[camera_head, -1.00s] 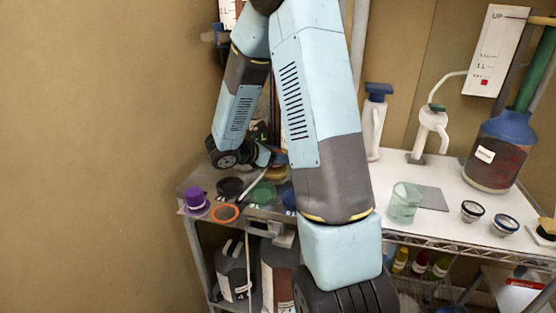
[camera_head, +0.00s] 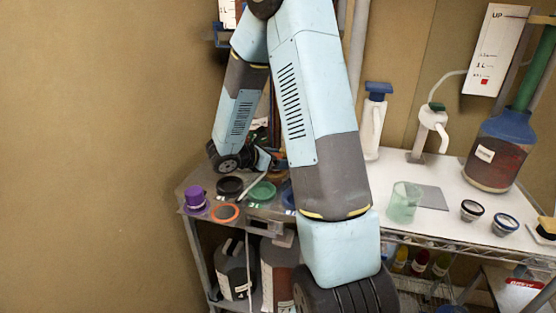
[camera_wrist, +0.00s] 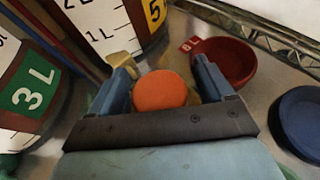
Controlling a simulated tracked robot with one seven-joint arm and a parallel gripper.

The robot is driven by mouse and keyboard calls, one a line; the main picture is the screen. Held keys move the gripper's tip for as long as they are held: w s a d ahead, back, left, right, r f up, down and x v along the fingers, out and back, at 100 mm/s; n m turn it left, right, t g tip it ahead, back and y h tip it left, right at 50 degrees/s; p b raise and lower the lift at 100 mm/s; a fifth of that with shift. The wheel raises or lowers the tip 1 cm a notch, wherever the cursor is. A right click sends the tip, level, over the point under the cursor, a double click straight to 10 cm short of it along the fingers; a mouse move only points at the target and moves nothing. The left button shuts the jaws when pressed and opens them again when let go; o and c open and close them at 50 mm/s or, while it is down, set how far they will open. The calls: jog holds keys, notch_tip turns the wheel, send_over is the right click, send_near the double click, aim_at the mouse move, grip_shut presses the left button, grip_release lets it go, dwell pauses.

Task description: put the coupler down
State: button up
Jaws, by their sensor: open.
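My gripper (camera_wrist: 160,66) is in the wrist view, its two blue fingers apart. A round orange piece (camera_wrist: 160,91) sits between and below the fingers, and I take it to be the coupler. A gap shows between it and the right finger; contact on the left is unclear. Its underside is hidden by the gripper body. A brass-coloured part (camera_wrist: 124,62) shows by the left fingertip. In the head view my gripper (camera_head: 264,158) is small, over the back of the grey shelf, and the orange piece cannot be made out there.
A dark red dish (camera_wrist: 232,62) and a blue lid (camera_wrist: 300,122) lie right of the gripper; labelled containers (camera_wrist: 105,28) stand at left. The shelf also holds a black lid (camera_head: 230,187), green lid (camera_head: 262,192), orange ring (camera_head: 225,212) and purple piece (camera_head: 195,198).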

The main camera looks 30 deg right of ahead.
jog(key=shift+r, duration=0.15)
jog(key=v, duration=1.1)
jog(key=shift+s+a+r, duration=0.1)
jog(key=shift+a, duration=0.2)
jog(key=shift+s+r, duration=0.1)
jog(key=shift+r, duration=0.1)
jog(key=s+a+r+m+t+y, duration=0.2)
jog(key=s+r+m+y, duration=0.4)
jog(key=s, duration=0.5)
jog(key=s+a+r+m+t+y, duration=0.2)
jog(key=s+r+m+y, duration=0.5)
jog(key=s+r+m, duration=0.3)
jog(key=s+m, duration=0.2)
jog(key=m, duration=0.1)
jog(key=shift+a+r, duration=0.15)
jog(key=shift+r, duration=0.05)
